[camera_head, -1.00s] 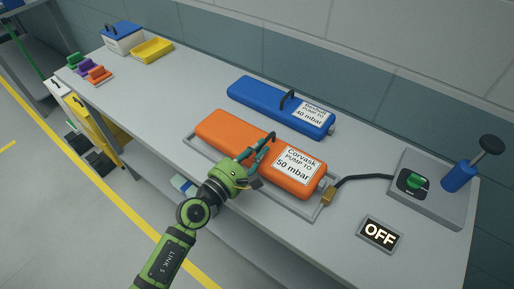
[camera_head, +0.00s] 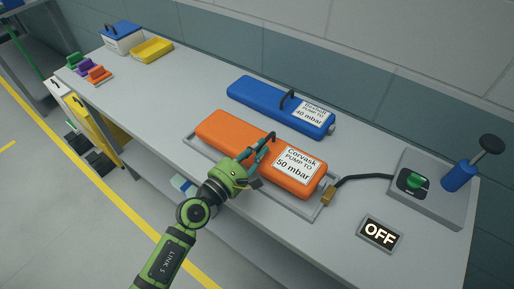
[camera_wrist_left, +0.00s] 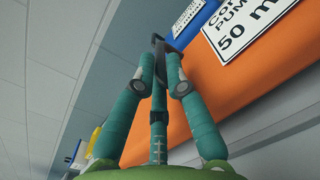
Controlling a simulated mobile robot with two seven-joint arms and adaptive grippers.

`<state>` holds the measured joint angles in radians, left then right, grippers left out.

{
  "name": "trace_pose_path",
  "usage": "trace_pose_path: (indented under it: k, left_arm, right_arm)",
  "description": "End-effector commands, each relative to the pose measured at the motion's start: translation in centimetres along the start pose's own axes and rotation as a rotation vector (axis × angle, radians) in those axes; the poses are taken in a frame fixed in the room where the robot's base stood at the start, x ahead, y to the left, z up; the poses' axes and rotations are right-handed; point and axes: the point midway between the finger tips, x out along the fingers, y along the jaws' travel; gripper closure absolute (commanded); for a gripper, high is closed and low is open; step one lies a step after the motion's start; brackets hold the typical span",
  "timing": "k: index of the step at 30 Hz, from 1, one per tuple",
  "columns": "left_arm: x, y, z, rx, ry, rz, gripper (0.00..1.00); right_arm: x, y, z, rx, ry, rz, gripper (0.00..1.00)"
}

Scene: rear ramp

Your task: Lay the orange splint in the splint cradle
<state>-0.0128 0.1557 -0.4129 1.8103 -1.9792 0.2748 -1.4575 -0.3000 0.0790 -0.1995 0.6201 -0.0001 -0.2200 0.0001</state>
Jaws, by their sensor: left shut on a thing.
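The orange splint (camera_head: 222,130), labelled Corvask, pump to 50 mbar, lies flat within the grey splint cradle (camera_head: 200,152) on the bench. The cradle's rim shows along the splint's near side and right end. My left gripper (camera_head: 262,148) reaches over the splint's near side and is shut on its dark handle. In the left wrist view the fingers (camera_wrist_left: 160,70) close around the handle at the top, with the orange splint (camera_wrist_left: 235,95) beside them on the right. My right gripper is not in view.
A blue splint (camera_head: 262,98), labelled 40 mbar, lies behind. At right stand a pump unit (camera_head: 430,195) with a green knob, a hose (camera_head: 360,178) to a brass fitting by the cradle, and an OFF display (camera_head: 380,234). Bins (camera_head: 151,50) and coloured clips (camera_head: 98,75) are far left.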

Motion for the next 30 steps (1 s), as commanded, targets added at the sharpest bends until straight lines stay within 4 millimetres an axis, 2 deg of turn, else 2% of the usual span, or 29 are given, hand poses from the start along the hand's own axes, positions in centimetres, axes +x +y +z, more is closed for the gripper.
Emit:
trace_pose_path:
  k: [30]
  left_arm:
    - [0.0,-0.9,-1.9,0.023,-0.005,0.005,1.00]
  right_arm:
    - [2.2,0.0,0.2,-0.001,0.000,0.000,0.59]
